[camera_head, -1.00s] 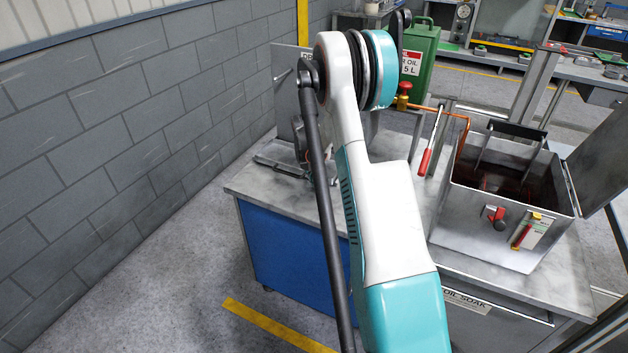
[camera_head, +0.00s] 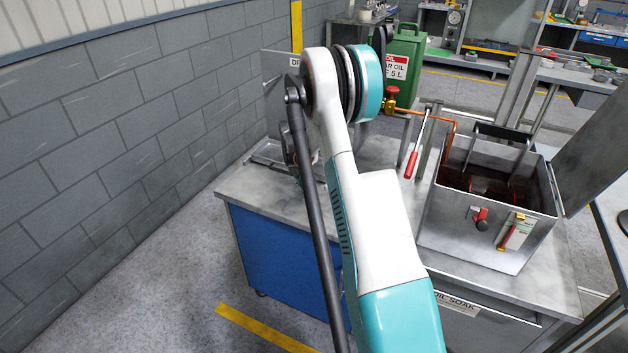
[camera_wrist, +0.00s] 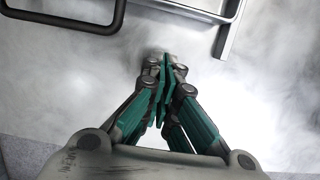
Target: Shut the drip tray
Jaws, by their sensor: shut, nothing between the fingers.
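A grey metal panel (camera_head: 276,88) with a partly hidden label starting "DR" stands upright at the left back of the bench. A low metal tray (camera_head: 266,152) lies at its foot, partly hidden by my arm; these seem to be the drip tray and its raised lid. In the wrist view my gripper (camera_wrist: 166,82) is shut and empty over the pale bench top. A metal tray rim (camera_wrist: 226,36) and a dark bar handle (camera_wrist: 70,22) lie beyond the fingertips, apart from them.
An open metal soak box (camera_head: 490,225) with a raised lid stands on the right of the bench (camera_head: 270,205). A red-handled lever (camera_head: 412,160), an orange pipe and a green oil can (camera_head: 404,62) are behind. A block wall (camera_head: 120,150) is at left.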

